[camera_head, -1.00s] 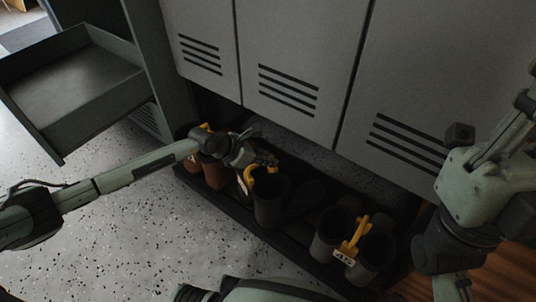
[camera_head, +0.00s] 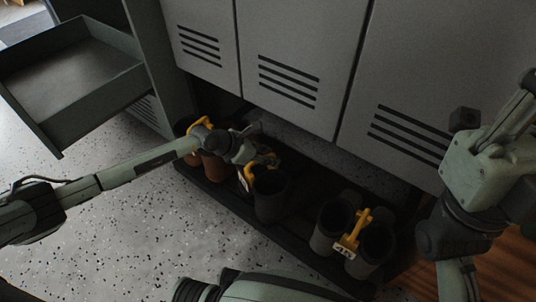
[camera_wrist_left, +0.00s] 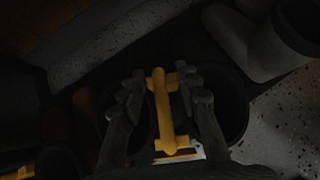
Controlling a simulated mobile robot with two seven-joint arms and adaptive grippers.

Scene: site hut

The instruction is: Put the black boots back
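A dark, black-looking boot (camera_head: 271,195) stands upright in the middle of the low rack (camera_head: 238,207). A yellow clip (camera_head: 251,174) with a white tag is at its left rim. Its partner is mostly hidden behind my left gripper (camera_head: 262,160). In the left wrist view the yellow clip (camera_wrist_left: 162,115) stands between the two fingers of my left gripper (camera_wrist_left: 158,90), with a dark boot opening on each side. The fingers look apart, with a narrow gap on each side of the clip. My right arm is at the right edge; its fingers are out of view.
A dark grey boot pair (camera_head: 329,229) with a yellow clip (camera_head: 354,231) and number tag stands to the right on the rack. Brown boots (camera_head: 213,168) stand at the left end. Grey lockers (camera_head: 290,50) hang above. An open drawer (camera_head: 75,75) juts out at left. The speckled floor is clear.

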